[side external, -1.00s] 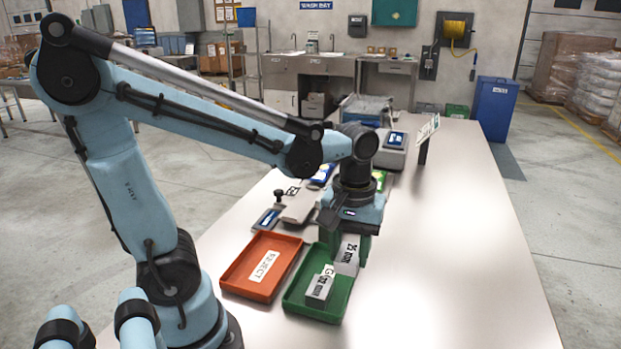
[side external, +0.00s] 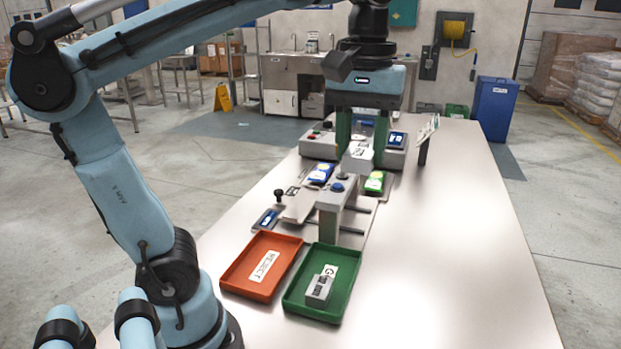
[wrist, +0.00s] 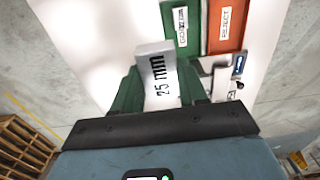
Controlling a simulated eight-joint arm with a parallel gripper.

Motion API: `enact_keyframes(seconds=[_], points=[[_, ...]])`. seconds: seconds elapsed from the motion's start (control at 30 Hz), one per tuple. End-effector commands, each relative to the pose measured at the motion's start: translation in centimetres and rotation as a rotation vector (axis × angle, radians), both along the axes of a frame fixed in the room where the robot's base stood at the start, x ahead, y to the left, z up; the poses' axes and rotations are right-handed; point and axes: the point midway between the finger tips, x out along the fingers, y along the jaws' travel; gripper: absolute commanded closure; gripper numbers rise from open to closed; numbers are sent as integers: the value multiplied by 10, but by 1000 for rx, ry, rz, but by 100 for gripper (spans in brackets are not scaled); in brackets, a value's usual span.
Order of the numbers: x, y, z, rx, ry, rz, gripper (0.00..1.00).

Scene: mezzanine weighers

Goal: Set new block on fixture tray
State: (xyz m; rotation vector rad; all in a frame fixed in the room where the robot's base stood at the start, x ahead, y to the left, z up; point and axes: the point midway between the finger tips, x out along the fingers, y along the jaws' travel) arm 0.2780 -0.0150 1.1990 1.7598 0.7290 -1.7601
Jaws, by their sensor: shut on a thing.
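My gripper (side external: 361,148) is shut on a pale grey block (side external: 357,161), held in the air above the far half of the table. In the wrist view the block (wrist: 160,78) reads "25 mm" and sits between the green fingers. A grey fixture (side external: 341,203) with a blue-topped post and rails stands nearer than the block. A green tray (side external: 346,293) with a "GO" label holds another small block (side external: 319,289). I cannot tell which part is the fixture tray.
An orange tray (side external: 290,246) marked "REJECT" lies left of the green tray. A blue packet (side external: 320,173) and a green packet (side external: 375,183) flank the fixture's far end. A device with a display (side external: 397,138) stands behind. The table's right side is clear.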

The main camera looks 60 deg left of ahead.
Motion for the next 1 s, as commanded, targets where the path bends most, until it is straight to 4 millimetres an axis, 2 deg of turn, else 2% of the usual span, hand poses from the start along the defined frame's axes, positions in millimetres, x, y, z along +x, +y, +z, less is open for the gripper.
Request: enact_keyframes(seconds=[0.07,0.37,0.5,0.7,0.9,1.0], points=[[0,0,17,0,0,0,94],[47,58,36,0,0,9,94],[68,100,43,1,-1,10,94],[87,169,45,1,-1,10,94],[88,241,38,1,-1,9,94],[84,267,33,0,-1,6,94]])
